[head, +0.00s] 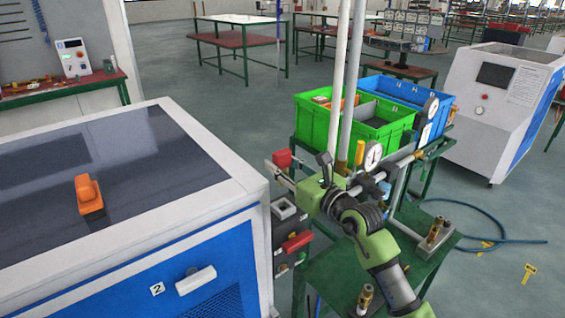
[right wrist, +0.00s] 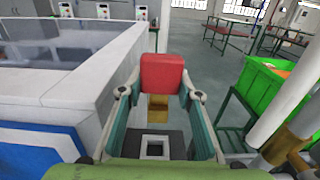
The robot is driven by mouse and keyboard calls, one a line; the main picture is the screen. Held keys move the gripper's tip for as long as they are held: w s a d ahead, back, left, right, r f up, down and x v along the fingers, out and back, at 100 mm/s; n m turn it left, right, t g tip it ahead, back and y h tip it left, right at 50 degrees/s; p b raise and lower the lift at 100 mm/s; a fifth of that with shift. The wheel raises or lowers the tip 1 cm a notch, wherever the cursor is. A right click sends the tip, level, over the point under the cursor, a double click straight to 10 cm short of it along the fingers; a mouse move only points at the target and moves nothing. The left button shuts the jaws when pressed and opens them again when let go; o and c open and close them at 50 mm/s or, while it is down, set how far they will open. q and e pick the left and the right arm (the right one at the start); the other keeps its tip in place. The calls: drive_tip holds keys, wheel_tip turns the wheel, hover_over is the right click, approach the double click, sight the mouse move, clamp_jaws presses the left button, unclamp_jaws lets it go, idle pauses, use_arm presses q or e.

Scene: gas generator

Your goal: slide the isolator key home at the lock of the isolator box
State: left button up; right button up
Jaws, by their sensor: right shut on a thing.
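The isolator key, with a red head (head: 282,158) and a brass-coloured shank (right wrist: 157,108), is held between the fingertips of my right gripper (head: 281,170). In the right wrist view its red head (right wrist: 163,72) stands above the closed fingers. The isolator box (head: 276,228) is a dark box on the side of the blue and white machine. Its lock (head: 284,208) has a pale square collar with a dark opening, which also shows in the right wrist view (right wrist: 155,146). The key is apart from the lock, above it in the head view. My left gripper is not in view.
A red handle (head: 297,241) sticks out of the box below the lock. The white and blue machine (head: 214,158) fills the left, with an orange object (head: 89,195) on top. A green bin (head: 345,125) and white pipes (head: 335,85) stand close behind my right arm.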

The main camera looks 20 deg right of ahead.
drive_tip(key=shift+d, duration=0.1)
wheel_tip(320, 180, down, 2)
drive_tip(key=shift+s+b, duration=0.1)
drive_tip(key=shift+b, duration=0.5)
wheel_tip(320, 180, down, 4)
drive_tip(key=b, duration=0.2)
drive_tip(key=shift+r+b, duration=0.2)
drive_tip(key=shift+b, duration=0.1)
drive_tip(key=shift+f, duration=0.1)
drive_tip(key=shift+p, duration=0.6)
idle(0.9)
drive_tip(key=shift+f+b, duration=1.45)
drive_tip(key=shift+f, duration=0.65)
drive_tip(key=o, duration=1.2)
